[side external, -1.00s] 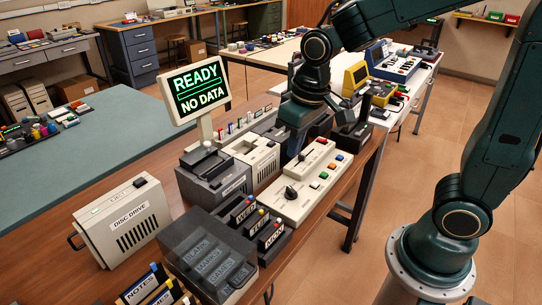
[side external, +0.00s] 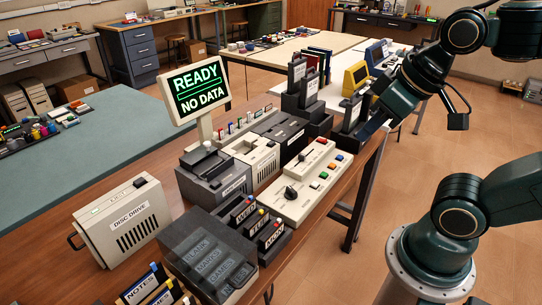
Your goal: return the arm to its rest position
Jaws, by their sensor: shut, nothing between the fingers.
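My dark green arm reaches in from the right in the side external view, bent back above the floor. My gripper (side external: 372,126) is shut and empty at the far right end of the wooden bench. Its fingertips are dark and hard to make out against the dark cartridge holders beside it. I cannot tell whether it touches them. A wrist-mounted dark block with a cable hangs to its right, over open floor. My round base stands at the lower right.
Dark upright cartridges (side external: 298,75) stand in holders left of the gripper. A cream control panel (side external: 304,190) lies nearer on the bench, beside grey drive units. A screen (side external: 197,90) reads "READY NO DATA". The floor (side external: 410,185) between bench and base is clear.

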